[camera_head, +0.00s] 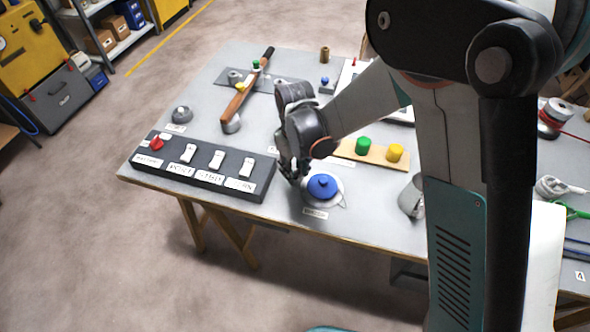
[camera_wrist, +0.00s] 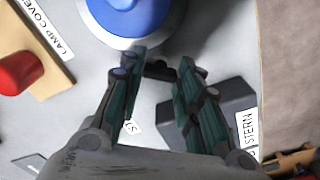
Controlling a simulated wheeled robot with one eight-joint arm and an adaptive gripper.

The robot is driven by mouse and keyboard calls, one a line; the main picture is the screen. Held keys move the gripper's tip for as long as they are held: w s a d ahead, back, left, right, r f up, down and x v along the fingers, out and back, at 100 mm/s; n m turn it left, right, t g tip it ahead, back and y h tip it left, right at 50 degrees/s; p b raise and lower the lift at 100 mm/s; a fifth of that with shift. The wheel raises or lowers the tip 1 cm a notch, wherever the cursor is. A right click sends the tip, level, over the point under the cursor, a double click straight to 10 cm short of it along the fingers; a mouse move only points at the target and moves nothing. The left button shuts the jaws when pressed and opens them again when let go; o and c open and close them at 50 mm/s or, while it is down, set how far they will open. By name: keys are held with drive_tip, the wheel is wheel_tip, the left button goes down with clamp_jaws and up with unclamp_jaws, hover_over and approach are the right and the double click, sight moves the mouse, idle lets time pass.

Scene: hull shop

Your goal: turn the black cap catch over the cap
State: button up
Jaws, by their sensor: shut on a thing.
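The blue cap (camera_head: 322,184) sits on a round pale base near the table's front edge. In the wrist view the cap (camera_wrist: 140,14) is at the top, cut off by the frame, on its pale base (camera_wrist: 92,24). The black cap catch (camera_wrist: 160,70) is a small dark piece just outside the base's rim, between my fingertips. My gripper (camera_wrist: 158,72) is shut on it. In the head view my gripper (camera_head: 295,172) is just left of the cap, and the catch cannot be made out there. The catch does not appear to lie over the cap.
A dark switch panel (camera_head: 262,180) with a red knob and white switches stands left of my gripper. A wooden board (camera_head: 372,153) with green and yellow caps lies behind the cap. A grey mug (camera_head: 412,200) stands to the right. A wood-handled tool (camera_head: 240,100) lies farther back.

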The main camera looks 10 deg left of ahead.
drive_tip(key=m+b, duration=0.1)
drive_tip(key=m, duration=0.4)
drive_tip(key=shift+m, duration=0.3)
drive_tip(key=m, duration=0.4)
drive_tip(key=shift+m, duration=0.7)
drive_tip(key=o, duration=1)
drive_tip(key=shift+o, duration=0.2)
drive_tip(key=shift+r, duration=0.1)
wheel_tip(320, 180, up, 12)
